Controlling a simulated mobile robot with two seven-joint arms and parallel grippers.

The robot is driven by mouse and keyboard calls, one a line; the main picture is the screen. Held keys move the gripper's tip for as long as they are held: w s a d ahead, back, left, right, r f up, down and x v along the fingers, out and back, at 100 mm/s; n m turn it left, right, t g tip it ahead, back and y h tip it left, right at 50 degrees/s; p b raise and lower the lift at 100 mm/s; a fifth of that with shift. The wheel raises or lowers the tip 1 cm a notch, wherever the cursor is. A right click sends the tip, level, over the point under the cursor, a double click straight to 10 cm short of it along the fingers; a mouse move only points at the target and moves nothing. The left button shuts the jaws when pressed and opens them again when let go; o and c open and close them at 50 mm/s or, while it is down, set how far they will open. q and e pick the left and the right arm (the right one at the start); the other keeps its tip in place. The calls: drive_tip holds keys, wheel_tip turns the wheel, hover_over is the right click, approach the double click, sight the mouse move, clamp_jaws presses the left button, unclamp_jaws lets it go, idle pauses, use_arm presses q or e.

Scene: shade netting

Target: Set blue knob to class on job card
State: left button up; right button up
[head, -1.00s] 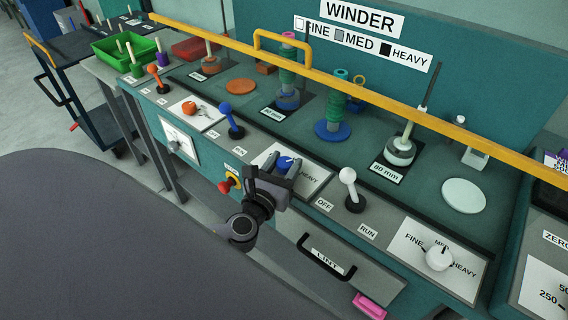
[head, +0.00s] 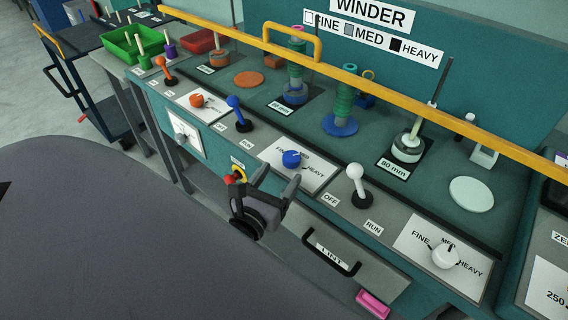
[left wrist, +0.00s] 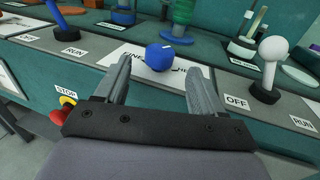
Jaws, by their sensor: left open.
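The blue knob (head: 291,159) sits on a white dial plate (head: 316,178) on the winder's front panel. I cannot tell surely which word the knob points at. My left gripper (head: 279,176) is open and empty, in front of and below the knob. In the left wrist view the blue knob (left wrist: 160,57) appears between and beyond the two fingers, apart from them. I cannot make out a job card. My right gripper is not in view.
A white lever (head: 357,183) stands right of the dial, a blue lever (head: 237,110) left of it. A white knob (head: 445,256) has its own FINE, MED, HEAVY plate. A red stop button (head: 230,179) is close to my gripper. A yellow rail (head: 390,90) crosses above the panel.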

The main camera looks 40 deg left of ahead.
use_arm(q)
drive_tip(key=shift+s, duration=0.3)
